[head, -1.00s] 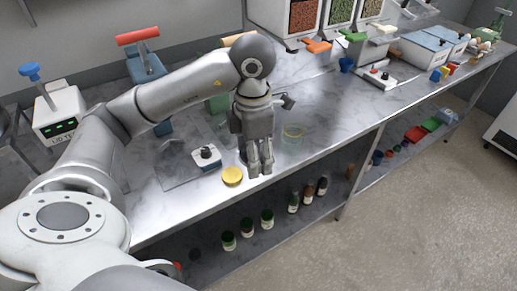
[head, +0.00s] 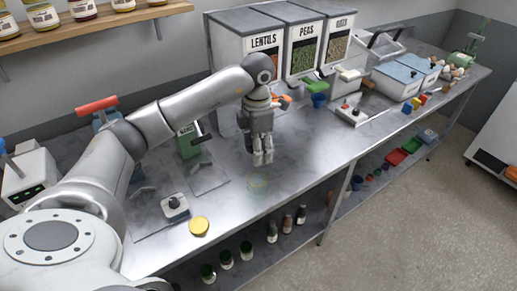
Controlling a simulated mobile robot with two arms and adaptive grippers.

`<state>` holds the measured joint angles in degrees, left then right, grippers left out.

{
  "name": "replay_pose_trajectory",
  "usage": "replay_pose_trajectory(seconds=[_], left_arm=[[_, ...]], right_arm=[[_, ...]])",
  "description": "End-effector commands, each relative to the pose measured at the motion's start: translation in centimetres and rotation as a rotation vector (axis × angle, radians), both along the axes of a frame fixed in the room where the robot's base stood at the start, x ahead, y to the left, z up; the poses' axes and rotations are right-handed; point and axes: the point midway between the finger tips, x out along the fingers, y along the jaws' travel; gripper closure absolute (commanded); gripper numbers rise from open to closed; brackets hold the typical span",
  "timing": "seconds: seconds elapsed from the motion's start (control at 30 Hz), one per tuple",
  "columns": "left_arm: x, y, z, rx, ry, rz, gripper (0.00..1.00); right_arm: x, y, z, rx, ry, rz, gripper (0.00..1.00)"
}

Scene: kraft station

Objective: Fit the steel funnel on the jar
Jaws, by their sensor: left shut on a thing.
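The jar (head: 258,182) appears as a clear glass rim with a faint yellow-green tint on the steel counter, its outline hard to make out. My left gripper (head: 262,160) points down just above and behind the jar in the picture, apart from it as far as I can tell. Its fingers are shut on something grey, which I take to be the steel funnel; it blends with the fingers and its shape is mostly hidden. A yellow lid (head: 199,226) lies on the counter to the left. My right gripper is out of view.
A small scale-like device (head: 175,207) sits left of the jar. Dispensers of lentils, peas and oats (head: 293,48) stand behind. Small bottles stand on the lower shelf. The counter right of the jar is clear.

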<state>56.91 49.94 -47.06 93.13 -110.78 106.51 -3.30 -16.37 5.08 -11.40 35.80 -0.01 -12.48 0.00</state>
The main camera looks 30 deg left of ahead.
Motion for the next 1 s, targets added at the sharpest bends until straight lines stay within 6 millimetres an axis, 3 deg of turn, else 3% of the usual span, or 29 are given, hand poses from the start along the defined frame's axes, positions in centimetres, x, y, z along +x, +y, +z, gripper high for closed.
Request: replay_pose_trajectory(seconds=[0.1,0.27,0.6,1.0], left_arm=[[0.0,0.0,-0.8,0.0,0.0,0.0,0.64],[0.0,0.0,-2.0,0.0,0.0,-0.001,0.64],[0.0,0.0,-5.2,0.0,0.0,0.0,0.64],[0.0,0.0,-5.7,0.0,0.0,0.001,0.64]], right_arm=[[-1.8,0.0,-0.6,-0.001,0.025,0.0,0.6],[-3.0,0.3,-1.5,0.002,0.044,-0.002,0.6],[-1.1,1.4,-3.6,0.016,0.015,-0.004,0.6],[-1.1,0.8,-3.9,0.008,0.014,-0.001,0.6]])
